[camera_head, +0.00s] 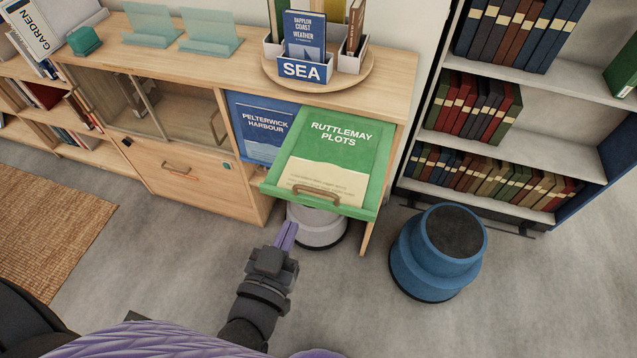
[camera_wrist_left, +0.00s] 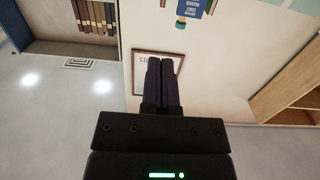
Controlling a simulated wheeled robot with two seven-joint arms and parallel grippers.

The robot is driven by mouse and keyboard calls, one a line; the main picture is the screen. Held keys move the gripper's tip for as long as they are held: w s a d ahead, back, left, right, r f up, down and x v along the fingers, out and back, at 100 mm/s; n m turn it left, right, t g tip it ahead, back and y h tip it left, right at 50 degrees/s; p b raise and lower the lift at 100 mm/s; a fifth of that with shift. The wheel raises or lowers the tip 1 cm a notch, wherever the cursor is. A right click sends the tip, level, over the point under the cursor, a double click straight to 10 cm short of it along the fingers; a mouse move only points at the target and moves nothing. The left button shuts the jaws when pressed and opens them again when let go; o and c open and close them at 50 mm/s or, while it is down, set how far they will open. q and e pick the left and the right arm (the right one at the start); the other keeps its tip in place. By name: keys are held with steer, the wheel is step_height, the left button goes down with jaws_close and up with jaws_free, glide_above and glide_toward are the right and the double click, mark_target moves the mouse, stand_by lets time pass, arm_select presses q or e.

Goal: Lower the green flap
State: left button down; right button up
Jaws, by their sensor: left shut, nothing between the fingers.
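The green flap (camera_head: 341,147), labelled "RUTTLEMAY PLOTS", is raised and sticks out from the front of the wooden cabinet (camera_head: 398,72). A cream sheet and a wooden handle (camera_head: 316,195) are near its front edge. My left gripper (camera_head: 288,228) is shut and empty, with purple fingers. In the head view it shows just below the flap's front edge, left of the handle; contact is not visible. Its shut fingers also show in the left wrist view (camera_wrist_left: 166,75), where no flap is visible. My right gripper is not in view.
A grey stool (camera_head: 317,234) stands partly hidden beneath the flap. A blue stool (camera_head: 437,252) stands to the right, before a bookshelf (camera_head: 540,145). A blue panel (camera_head: 258,128) sits left of the flap. A round tray (camera_head: 340,80) with a SEA book box is on top.

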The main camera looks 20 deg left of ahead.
arm_select(q)
steer(key=f, duration=0.1)
steer(key=b, duration=0.3)
glide_above(311, 195)
steer(key=s+d, duration=0.1)
steer(key=s, duration=0.3)
steer(key=shift+w+d+f, duration=0.15)
steer(key=shift+f, duration=2)
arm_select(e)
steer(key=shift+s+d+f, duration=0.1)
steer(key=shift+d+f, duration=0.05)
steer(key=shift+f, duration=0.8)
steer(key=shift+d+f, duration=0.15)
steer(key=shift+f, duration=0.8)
